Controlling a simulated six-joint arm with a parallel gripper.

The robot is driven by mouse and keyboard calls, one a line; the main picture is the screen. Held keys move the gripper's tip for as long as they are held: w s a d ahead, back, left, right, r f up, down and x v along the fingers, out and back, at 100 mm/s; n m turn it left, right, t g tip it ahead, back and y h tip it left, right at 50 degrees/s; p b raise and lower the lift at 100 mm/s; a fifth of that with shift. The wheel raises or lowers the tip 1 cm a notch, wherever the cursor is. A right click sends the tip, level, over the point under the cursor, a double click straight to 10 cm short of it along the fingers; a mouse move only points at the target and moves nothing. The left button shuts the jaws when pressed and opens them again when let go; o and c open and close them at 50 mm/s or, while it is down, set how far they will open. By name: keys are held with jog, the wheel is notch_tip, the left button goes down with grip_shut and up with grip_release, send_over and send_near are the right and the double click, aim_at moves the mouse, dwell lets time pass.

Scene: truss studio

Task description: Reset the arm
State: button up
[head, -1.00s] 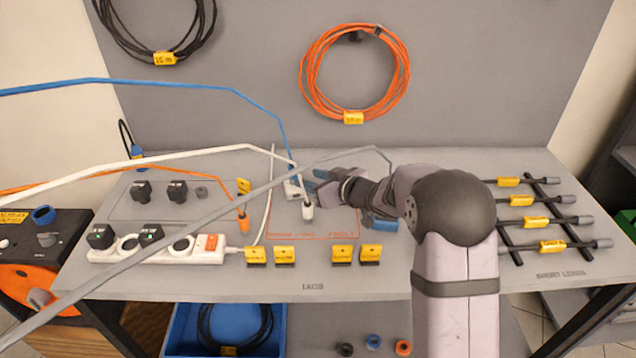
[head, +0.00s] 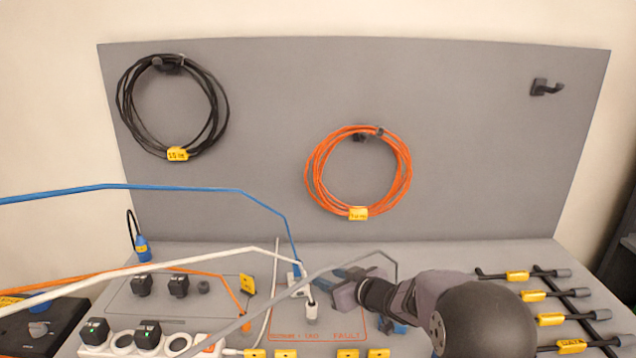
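My arm reaches in from the lower right of the head view, over the grey table (head: 440,262). My gripper (head: 322,276) points left, low over the marked orange outline on the table. I cannot tell whether the fingers are open or touch the connector.
A white power strip (head: 120,342) with black plugs is at the lower left. White (head: 200,262) and orange (head: 190,270) cables arch over the table's left side. Coiled black (head: 222,110) and orange (head: 311,180) cables and an empty hook (head: 545,87) are on the back panel. Tagged leads (head: 560,319) lie at right.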

jog(key=s+d+r+m+g+h+p, duration=0.1)
jog(key=s+d+m+g+h+p, duration=0.45)
jog(key=s+d, duration=0.75)
jog(key=s+f+g, duration=0.2)
jog(key=s, duration=1)
jog(key=s+a+f+m+g+h, duration=0.1)
jog(key=s+f+g, duration=0.2)
jog(key=s, duration=0.9)
jog(key=shift+s+a+g, duration=0.2)
jog(key=shift+a+g, duration=0.05)
jog(key=shift+g, duration=0.1)
